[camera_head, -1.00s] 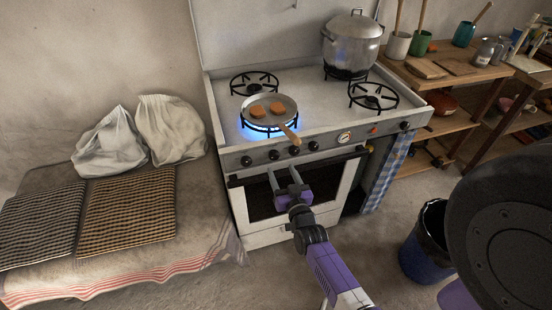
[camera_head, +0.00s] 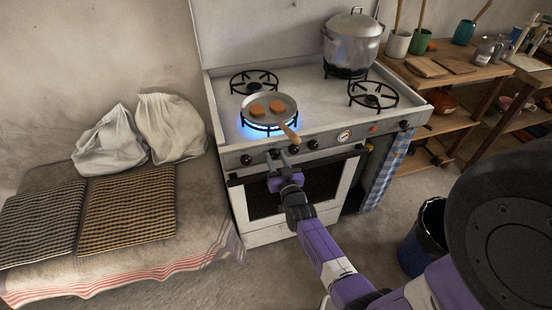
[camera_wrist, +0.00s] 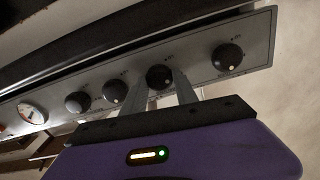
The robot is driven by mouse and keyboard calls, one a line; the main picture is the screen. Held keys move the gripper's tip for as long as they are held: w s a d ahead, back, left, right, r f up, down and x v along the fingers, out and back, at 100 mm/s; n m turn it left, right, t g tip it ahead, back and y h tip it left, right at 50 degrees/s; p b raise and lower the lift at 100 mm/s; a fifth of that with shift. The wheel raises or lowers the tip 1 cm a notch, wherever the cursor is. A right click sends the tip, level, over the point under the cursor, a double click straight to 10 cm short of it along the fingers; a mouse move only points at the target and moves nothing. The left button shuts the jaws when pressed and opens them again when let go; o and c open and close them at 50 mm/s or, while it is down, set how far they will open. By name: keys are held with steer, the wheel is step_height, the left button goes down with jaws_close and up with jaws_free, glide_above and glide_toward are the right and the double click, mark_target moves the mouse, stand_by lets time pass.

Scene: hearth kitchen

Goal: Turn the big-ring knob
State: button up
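The stove's front panel carries a row of black knobs. My gripper (camera_head: 279,160) is at the panel, in front of the second knob from the left, which it largely covers in the head view. In the wrist view, that knob (camera_wrist: 160,77) shows between my two spread fingertips; I cannot tell whether they touch it. The leftmost knob (camera_head: 246,160) stands clear and also shows at right in the wrist view (camera_wrist: 228,57). The front-left burner (camera_head: 270,128) has a blue flame under a frying pan (camera_head: 283,103) holding two brown pieces. No label says which knob is the big ring's.
Two more knobs (camera_head: 295,149) (camera_head: 313,145) and a gauge (camera_head: 344,136) lie to the right. The oven handle bar (camera_head: 330,157) runs below. A large pot (camera_head: 352,47) stands at back right.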

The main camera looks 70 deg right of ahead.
jaws_close()
steer(key=shift+f+m+b, duration=0.1)
steer(key=shift+m+b, duration=0.2)
steer(key=shift+m, duration=0.1)
steer(key=m+b, duration=0.1)
steer(key=m, duration=0.1)
steer(key=shift+f+m+b, duration=0.1)
steer(key=shift+m+b, duration=0.2)
steer(key=shift+b, duration=0.1)
steer(key=m+b, duration=0.1)
steer(key=m, duration=0.2)
steer(key=shift+m+b, duration=0.3)
steer(key=shift+b, duration=0.1)
steer(key=m+b, duration=0.1)
steer(key=m, duration=0.2)
steer(key=shift+s+m, duration=0.1)
steer(key=shift+m, duration=0.2)
steer(key=shift+m+b, duration=0.6)
steer(key=shift+m, duration=1.3)
